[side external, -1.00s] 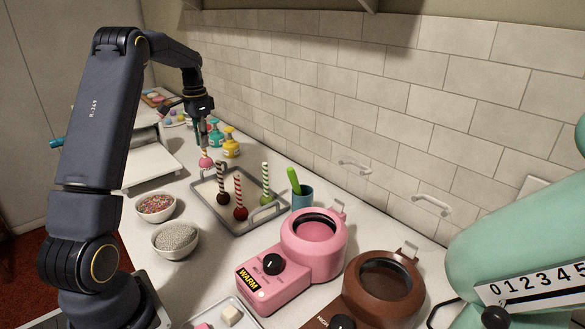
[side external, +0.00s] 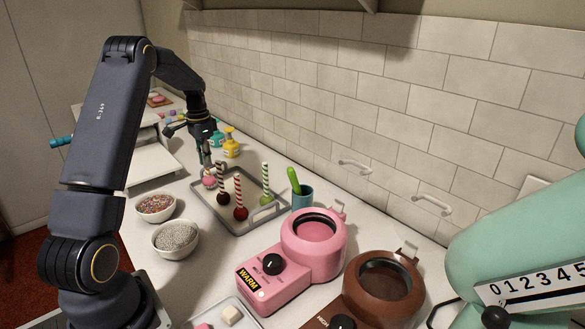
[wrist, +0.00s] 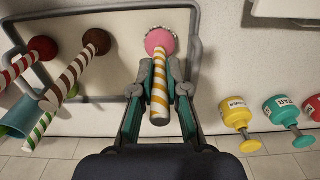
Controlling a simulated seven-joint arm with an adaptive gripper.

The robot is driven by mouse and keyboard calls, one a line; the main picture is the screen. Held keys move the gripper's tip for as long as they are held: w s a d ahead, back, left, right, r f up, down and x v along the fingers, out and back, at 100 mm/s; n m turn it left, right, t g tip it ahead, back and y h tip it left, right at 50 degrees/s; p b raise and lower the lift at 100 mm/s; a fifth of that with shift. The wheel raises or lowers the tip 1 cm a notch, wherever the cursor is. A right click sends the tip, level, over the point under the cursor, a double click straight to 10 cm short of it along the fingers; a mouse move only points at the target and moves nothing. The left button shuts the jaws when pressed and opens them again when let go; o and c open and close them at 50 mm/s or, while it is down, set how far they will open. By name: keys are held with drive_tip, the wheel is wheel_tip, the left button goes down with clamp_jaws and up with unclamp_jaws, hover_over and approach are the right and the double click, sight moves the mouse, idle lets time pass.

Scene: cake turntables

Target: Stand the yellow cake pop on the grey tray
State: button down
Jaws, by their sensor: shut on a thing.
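My gripper (wrist: 160,76) is shut on the stick of a cake pop with a pink ball (wrist: 160,41) and a yellow-and-white striped stick. The ball points down, with a pale speckled edge. In the side external view, this pop (side external: 209,181) is at the far left corner of the grey tray (side external: 234,229). I cannot tell whether the ball touches the tray. The tray's rim also shows in the wrist view (wrist: 107,99). A dark brown pop (side external: 222,199), a red pop (side external: 240,213) and a green pop (side external: 266,199) stand on the tray, sticks up.
Two sprinkle bowls (side external: 175,240) stand left of the tray. A teal cup (side external: 302,198) stands at its right. A pink melting pot (side external: 313,243) is in front. The tray's middle has bare room between the pops.

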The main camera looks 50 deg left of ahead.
drive_tip(key=shift+f, duration=0.15)
drive_tip(key=shift+f, duration=0.5)
drive_tip(key=c, duration=1.1)
unclamp_jaws()
